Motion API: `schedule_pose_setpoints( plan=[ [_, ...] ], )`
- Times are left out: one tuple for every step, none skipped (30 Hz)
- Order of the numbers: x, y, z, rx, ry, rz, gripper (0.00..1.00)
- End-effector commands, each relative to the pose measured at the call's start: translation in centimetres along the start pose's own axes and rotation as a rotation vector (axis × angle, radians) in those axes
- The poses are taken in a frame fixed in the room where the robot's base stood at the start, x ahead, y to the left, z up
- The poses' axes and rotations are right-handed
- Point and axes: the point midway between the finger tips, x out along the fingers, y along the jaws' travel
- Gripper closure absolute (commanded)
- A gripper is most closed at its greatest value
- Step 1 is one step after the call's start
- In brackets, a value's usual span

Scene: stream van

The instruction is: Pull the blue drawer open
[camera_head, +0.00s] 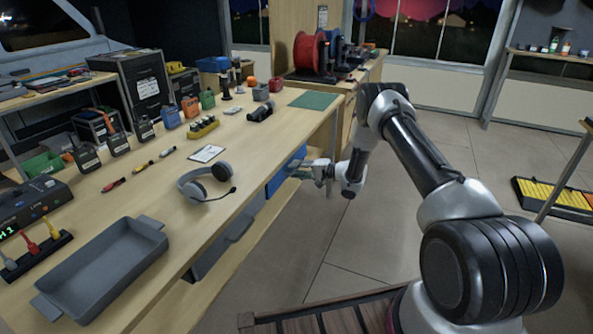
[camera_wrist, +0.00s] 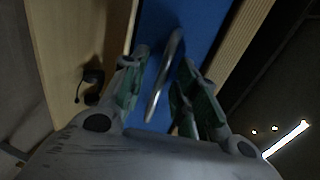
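The blue drawer (camera_head: 279,181) is under the front edge of the long workbench, and its front looks about flush with the bench. In the wrist view the blue front (camera_wrist: 208,30) fills the upper middle. Its grey bar handle (camera_wrist: 165,75) runs up and down the picture. My gripper (camera_head: 306,168) is at the drawer front in the head view. In the wrist view my gripper (camera_wrist: 162,88) is open, with one finger on each side of the handle. A gap shows between the handle and the fingers. The head view hides most of the handle behind my gripper.
A grey drawer (camera_head: 217,250) sits nearer along the same bench. The benchtop holds a headset (camera_head: 205,184), a grey tray (camera_head: 105,270) and several radios and tools. The floor (camera_head: 380,235) in front of the drawers is clear; a wooden slatted pallet (camera_head: 320,318) lies nearer.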

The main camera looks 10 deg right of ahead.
Motion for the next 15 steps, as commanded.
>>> schedule_pose_setpoints(
  plan=[
    [0.36,-0.02,0.02,-0.001,-0.001,0.000,0.70],
    [0.47,-0.03,0.01,-0.001,0.000,0.000,0.70],
    [0.56,-0.02,0.00,-0.001,0.000,0.000,0.70],
    [0.59,-0.01,0.00,-0.001,0.000,0.000,0.70],
    [0.60,0.00,-0.01,-0.001,0.001,0.000,0.70],
    [0.59,0.00,-0.01,-0.001,0.001,0.000,0.70],
    [0.58,0.00,-0.02,-0.001,0.001,0.000,0.70],
    [0.58,0.00,-0.01,-0.001,0.001,0.001,0.70],
    [0.57,0.00,-0.02,-0.001,0.001,0.001,0.70],
    [0.57,0.00,-0.02,-0.001,0.001,0.001,0.72],
    [0.57,0.00,-0.02,-0.001,0.001,0.001,0.77],
    [0.56,0.00,-0.02,-0.001,0.001,0.001,0.84],
    [0.56,0.00,-0.02,-0.001,0.001,0.001,0.90],
    [0.56,0.00,-0.02,-0.001,0.001,0.001,0.95],
    [0.55,0.00,-0.02,-0.001,0.001,0.001,1.00]
  ],
)
